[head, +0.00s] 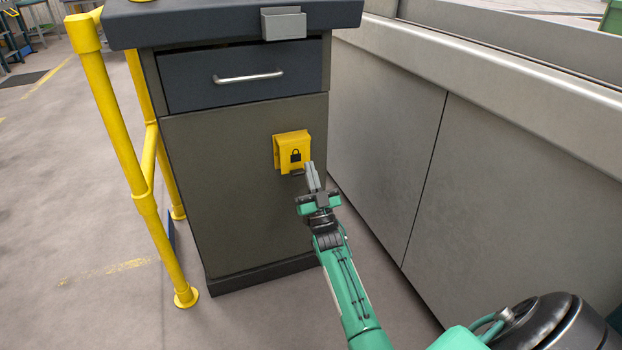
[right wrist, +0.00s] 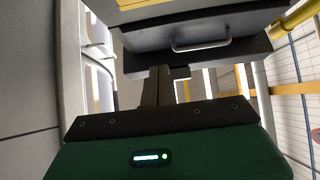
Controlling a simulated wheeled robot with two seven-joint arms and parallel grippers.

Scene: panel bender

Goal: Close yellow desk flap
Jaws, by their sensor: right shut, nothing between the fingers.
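The yellow desk flap (head: 292,151), marked with a black padlock, is on the front panel of the grey desk (head: 230,190), below the drawer. Its marked face stands out from the panel; I cannot tell how far open it is. My right gripper (head: 311,176) is shut and empty, with its fingertips at the flap's lower right corner. I cannot tell whether they touch it. In the right wrist view the dark fingers (right wrist: 165,85) are together, pointing toward the desk. My left gripper is not in view.
A yellow guard rail (head: 112,125) stands left of the desk. A grey machine wall (head: 470,150) runs along the right. The floor in front of the desk is clear.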

